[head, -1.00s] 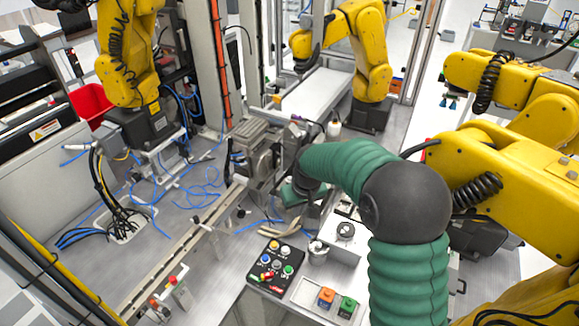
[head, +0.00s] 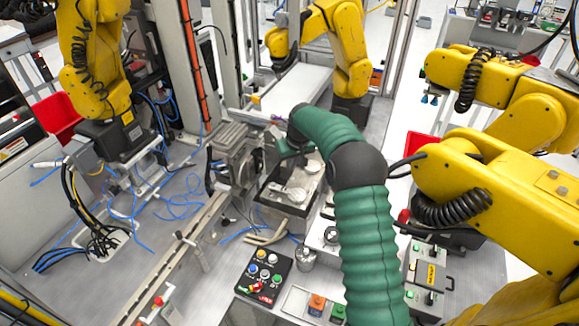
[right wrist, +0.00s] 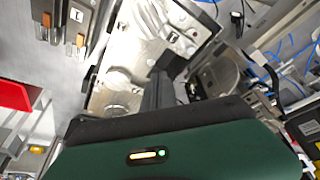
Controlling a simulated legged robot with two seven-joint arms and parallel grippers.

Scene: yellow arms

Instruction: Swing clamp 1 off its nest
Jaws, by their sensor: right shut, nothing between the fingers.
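My right gripper (head: 284,150), on the green-sleeved arm, is shut and empty above the metal fixture (head: 290,194). In the right wrist view its dark fingers (right wrist: 158,90) are together over the pale fixture plate (right wrist: 150,45). A round metal nest area (right wrist: 118,78) shows left of the fingers, and a round piece (head: 296,194) shows on the fixture in the head view. A dark round-ended part (right wrist: 218,76) lies right of the fingers. I cannot tell which part is clamp 1 or whether it is swung. My left gripper is not in view.
A grey machine block (head: 238,152) stands left of the fixture. A black button box (head: 264,275) and an orange and green button panel (head: 317,305) are in front. Yellow robot arms (head: 350,45) stand around. Blue cables (head: 180,205) lie on the left deck.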

